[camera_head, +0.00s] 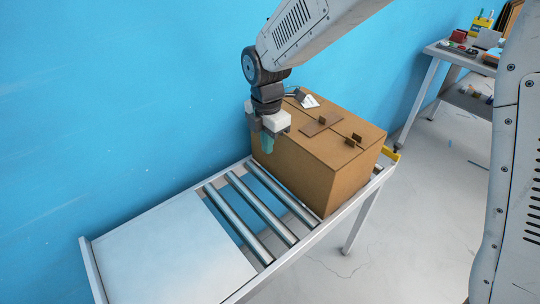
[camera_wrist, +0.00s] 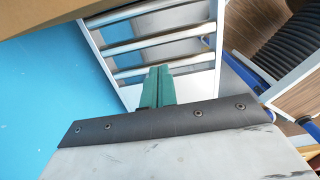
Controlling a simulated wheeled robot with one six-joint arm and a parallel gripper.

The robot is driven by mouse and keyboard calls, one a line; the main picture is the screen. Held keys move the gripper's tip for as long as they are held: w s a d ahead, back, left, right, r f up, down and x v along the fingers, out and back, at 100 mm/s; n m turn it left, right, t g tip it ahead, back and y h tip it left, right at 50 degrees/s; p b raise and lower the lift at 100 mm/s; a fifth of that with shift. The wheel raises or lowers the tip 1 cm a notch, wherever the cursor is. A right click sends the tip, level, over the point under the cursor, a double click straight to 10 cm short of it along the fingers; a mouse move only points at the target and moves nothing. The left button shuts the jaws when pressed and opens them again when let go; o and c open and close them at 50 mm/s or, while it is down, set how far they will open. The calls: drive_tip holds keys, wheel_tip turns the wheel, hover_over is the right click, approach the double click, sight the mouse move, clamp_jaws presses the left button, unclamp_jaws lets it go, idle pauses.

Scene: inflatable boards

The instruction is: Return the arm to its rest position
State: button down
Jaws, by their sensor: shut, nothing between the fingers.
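My gripper (camera_head: 268,142) hangs from my arm at the left side of a cardboard box, its fingers pointing down above the rollers. In the wrist view its green fingers (camera_wrist: 157,86) are together with nothing between them. The closed cardboard box (camera_head: 320,150) sits at the far end of the roller conveyor, and part of it shows at the upper left of the wrist view (camera_wrist: 50,12). Whether the gripper touches the box side, I cannot tell.
The conveyor (camera_head: 180,262) has bare metal rollers and a white flat plate at its near end. A blue wall (camera_head: 120,110) runs close behind it. A workbench (camera_head: 450,52) with tools stands at the far right. Grey floor is open between them.

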drive_tip(key=s+d+r+m, duration=0.4)
drive_tip(key=s+d+m, duration=0.4)
drive_tip(key=d, duration=0.1)
drive_tip(key=s+d+r+m+t, duration=0.1)
drive_tip(key=s+d+r+m, duration=0.4)
drive_tip(key=s+d+m, duration=0.4)
drive_tip(key=s+d+r+m, duration=0.5)
drive_tip(key=s+d+m, duration=0.4)
drive_tip(key=d, duration=0.2)
drive_tip(key=shift+s+r, duration=0.2)
drive_tip(key=shift+r, duration=0.05)
